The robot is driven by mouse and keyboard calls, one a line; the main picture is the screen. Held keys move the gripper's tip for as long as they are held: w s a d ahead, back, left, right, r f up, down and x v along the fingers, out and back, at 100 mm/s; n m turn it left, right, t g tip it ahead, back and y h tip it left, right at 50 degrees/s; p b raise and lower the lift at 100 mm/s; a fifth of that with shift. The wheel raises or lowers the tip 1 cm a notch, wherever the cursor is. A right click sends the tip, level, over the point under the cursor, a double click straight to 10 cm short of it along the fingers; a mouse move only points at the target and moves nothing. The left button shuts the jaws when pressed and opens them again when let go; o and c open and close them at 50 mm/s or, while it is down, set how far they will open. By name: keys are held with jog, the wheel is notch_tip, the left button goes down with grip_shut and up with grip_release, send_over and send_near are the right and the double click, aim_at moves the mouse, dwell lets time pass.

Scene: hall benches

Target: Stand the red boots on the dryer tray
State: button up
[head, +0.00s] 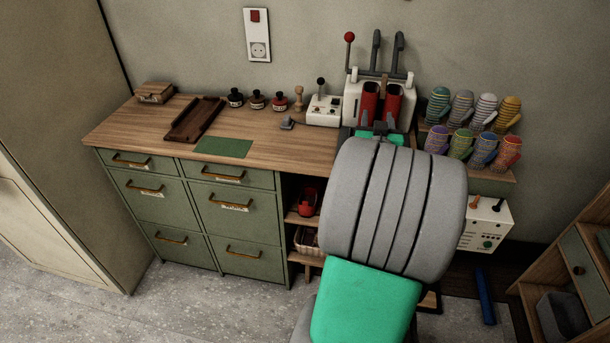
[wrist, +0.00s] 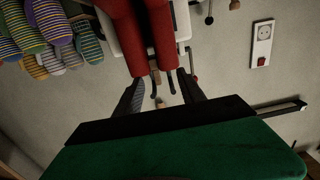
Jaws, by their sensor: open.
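Two red boots stand upright side by side, a left one (head: 370,101) and a right one (head: 391,102), their dark openings upward. They are at the front of a white dryer-like unit (head: 351,107) on the back of the bench. My arm hides their lower parts, so I cannot tell what they rest on. The wrist view looks upside down and shows both boots (wrist: 125,35) in front of the white unit. My gripper (wrist: 160,88) is open and empty, its dark fingers pointing toward the boots. In the head view my gripper (head: 380,129) is just in front of them.
Left on the wooden bench (head: 130,123) are a brown tray (head: 195,119), a green mat (head: 223,147), small bottles (head: 257,99) and a white control box (head: 324,109). Striped mittens (head: 485,109) stand close on the right. A red item (head: 307,199) sits on a shelf below.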

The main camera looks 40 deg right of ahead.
jog(key=w+a+f+n+y, duration=0.2)
jog(key=w+a+y, duration=0.1)
jog(key=a, duration=0.5)
jog(key=w+a+f+n+g+y, duration=0.1)
jog(key=w+a+f+y, duration=0.15)
jog(key=a, duration=0.45)
jog(key=w+a+f+n+y, duration=0.1)
jog(key=w+a+n+y, duration=0.15)
jog(key=a, duration=0.55)
jog(key=s+a+f+n+g+y, duration=0.2)
jog(key=s+a+g, duration=0.2)
jog(key=s+a, duration=0.3)
jog(key=s+a+f+n+g+y, duration=0.2)
jog(key=s+a, duration=0.6)
jog(key=a, duration=0.7)
jog(key=shift+s+a+f+g+y, duration=0.25)
jog(key=shift+a+f+g+y, duration=0.25)
jog(key=shift+g, duration=0.5)
jog(key=shift+d+f, duration=0.1)
jog(key=shift+d, duration=0.15)
